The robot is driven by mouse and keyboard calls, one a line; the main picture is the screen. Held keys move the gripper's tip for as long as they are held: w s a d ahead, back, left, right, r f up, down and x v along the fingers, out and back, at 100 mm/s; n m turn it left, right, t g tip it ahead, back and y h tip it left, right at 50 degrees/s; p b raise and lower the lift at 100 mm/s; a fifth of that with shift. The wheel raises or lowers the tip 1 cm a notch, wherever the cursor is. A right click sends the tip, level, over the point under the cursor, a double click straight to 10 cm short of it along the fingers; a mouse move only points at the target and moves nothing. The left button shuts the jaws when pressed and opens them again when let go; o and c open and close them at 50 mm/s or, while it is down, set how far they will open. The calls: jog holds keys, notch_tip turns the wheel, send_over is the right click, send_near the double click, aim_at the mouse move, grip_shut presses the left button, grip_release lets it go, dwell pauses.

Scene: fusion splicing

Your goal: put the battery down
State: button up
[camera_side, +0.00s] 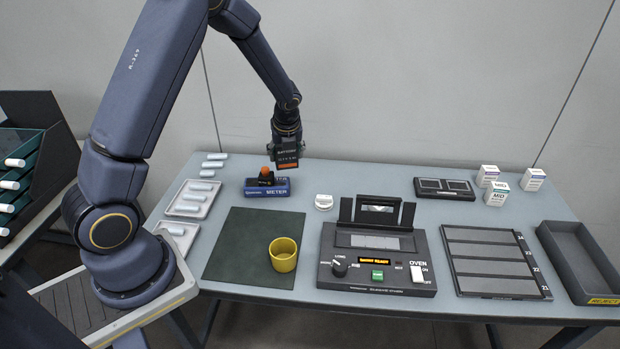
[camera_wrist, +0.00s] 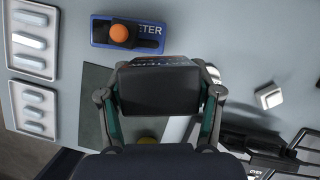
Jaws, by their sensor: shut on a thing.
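My gripper (camera_side: 286,140) is shut on the battery (camera_side: 287,157), a dark block with pale lettering and an orange band near its bottom. It holds the battery in the air above the back of the table, a little right of the blue meter. In the wrist view the battery (camera_wrist: 160,90) fills the middle, with a finger of my gripper (camera_wrist: 160,105) on each side. It hides part of the table below it there. A black two-bay holder (camera_side: 445,188) lies at the back right; its use is not clear.
The blue meter (camera_side: 267,192) with an orange knob stands at the back left. A splicer (camera_side: 376,270) is at front centre, a yellow cup (camera_side: 283,262) on a green mat (camera_side: 235,230). A small white round item (camera_side: 323,202) lies behind them.

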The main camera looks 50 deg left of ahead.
jog(key=s+d+f+n+g, duration=0.2)
jog(key=s+n+g, duration=0.1)
jog(key=s+n, duration=0.5)
jog(key=s+d+f+n+g, duration=0.2)
jog(key=s+f+n, duration=0.1)
jog(key=s+n, duration=0.5)
jog(key=shift+m+h, duration=0.4)
jog(key=shift+m, duration=0.4)
jog(key=f, duration=0.3)
jog(key=s+f, duration=0.1)
jog(key=f, duration=0.2)
jog(key=shift+s+f, duration=0.15)
jog(key=shift+f, duration=0.5)
jog(key=shift+f, duration=0.1)
jog(key=o, duration=1.4)
